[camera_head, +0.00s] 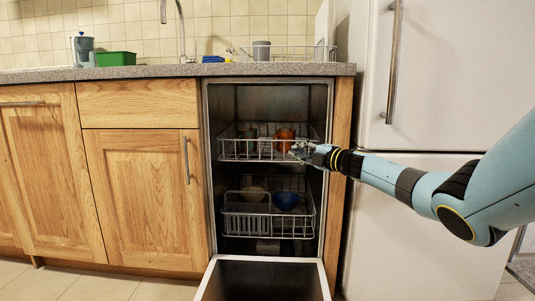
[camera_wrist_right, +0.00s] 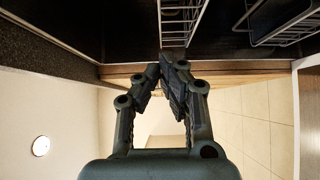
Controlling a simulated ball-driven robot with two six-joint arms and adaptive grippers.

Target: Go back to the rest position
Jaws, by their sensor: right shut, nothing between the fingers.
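My right gripper (camera_head: 298,150) reaches in from the right in the head view, at the right front of the dishwasher's upper rack (camera_head: 240,150). Its fingers are shut with nothing between them, as the right wrist view also shows (camera_wrist_right: 168,72). An orange-brown mug (camera_head: 285,136) stands in the upper rack just behind and left of the fingertips. I cannot tell from the head view whether the fingers touch the rack. My left gripper is not in view.
The dishwasher door (camera_head: 265,280) is folded down open. The lower rack (camera_head: 245,222) holds a blue bowl (camera_head: 286,200) and a pale bowl (camera_head: 255,195). The fridge (camera_head: 420,220) stands to the right. A dish rack (camera_head: 290,53), green tub (camera_head: 116,59) and pitcher (camera_head: 83,50) are on the counter.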

